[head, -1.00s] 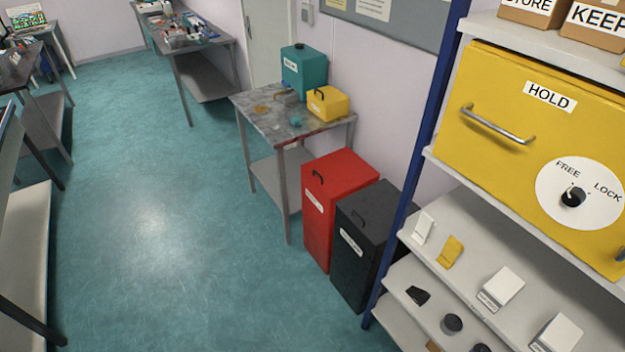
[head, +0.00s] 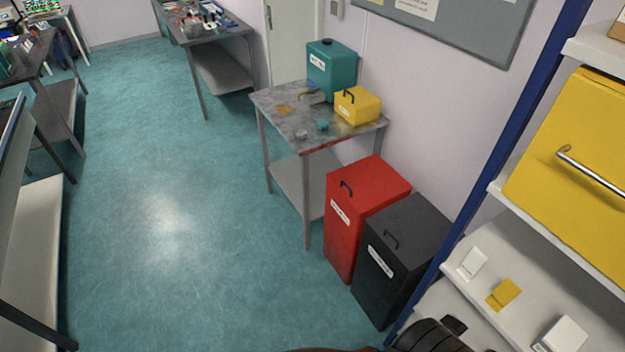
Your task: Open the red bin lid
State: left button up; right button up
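The red bin (head: 348,238) is a tall box standing on the floor between the small side table and the black bin. Its lid (head: 372,184) is shut, with a small dark handle (head: 346,188) near its left edge. A white label is on its front face. Neither gripper can be made out in the head view. A dark rounded part, probably of my own arm, shows at the bottom edge, well below the bin.
The black bin (head: 382,284) stands right against the red bin's right side. A side table (head: 283,122) with a teal container (head: 331,72) and a yellow box (head: 357,106) is behind. A shelf rack with a blue post (head: 519,112) is at right. The floor (head: 170,220) at left is clear.

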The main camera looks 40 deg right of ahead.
aim_at(370, 182)
jog(key=u, duration=0.05)
jog(key=i, duration=0.65)
jog(key=z, duration=0.65)
jog(key=i, duration=0.5)
jog(key=z, duration=0.45)
